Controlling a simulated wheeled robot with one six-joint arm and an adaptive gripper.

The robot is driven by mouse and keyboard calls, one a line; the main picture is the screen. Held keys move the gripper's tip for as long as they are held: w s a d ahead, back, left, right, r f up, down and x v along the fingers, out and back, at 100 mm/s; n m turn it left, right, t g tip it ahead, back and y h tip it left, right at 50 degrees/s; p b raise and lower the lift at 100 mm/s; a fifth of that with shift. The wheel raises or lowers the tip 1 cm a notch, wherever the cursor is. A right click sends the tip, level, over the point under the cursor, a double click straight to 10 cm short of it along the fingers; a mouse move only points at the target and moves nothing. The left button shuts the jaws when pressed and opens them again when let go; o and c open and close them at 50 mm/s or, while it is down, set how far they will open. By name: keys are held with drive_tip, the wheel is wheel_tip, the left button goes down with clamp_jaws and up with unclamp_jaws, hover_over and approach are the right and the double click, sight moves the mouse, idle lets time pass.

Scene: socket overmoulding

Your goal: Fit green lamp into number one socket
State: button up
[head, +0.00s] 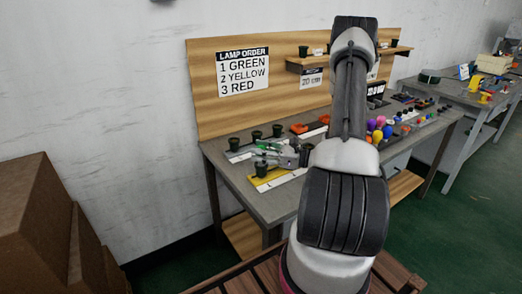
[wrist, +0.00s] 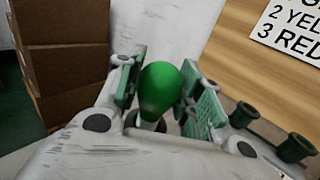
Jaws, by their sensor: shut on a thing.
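The green lamp (wrist: 160,88) is between the two green-padded fingers of my gripper (wrist: 160,95), bulb towards the wrist camera; the fingers are shut on it. Dark green cup-shaped sockets stand in a row on a light strip: left (head: 235,143), middle (head: 256,136) and right (head: 277,130). Another dark green cup (head: 261,170) stands in front, by a yellow strip. I cannot read which socket is number one. Two cups show right of my gripper in the wrist view (wrist: 243,114).
A lamp order sign (head: 243,70) on the wooden back board lists green, yellow, red. Coloured lamps (head: 379,128) and orange parts (head: 299,128) lie further right on the workbench (head: 222,160). Brown boxes (head: 45,220) stand at the left. A shelf (head: 310,62) is above the bench.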

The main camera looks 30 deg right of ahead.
drive_tip(key=shift+f, duration=0.15)
drive_tip(key=o, duration=1)
drive_tip(key=v, duration=1.2)
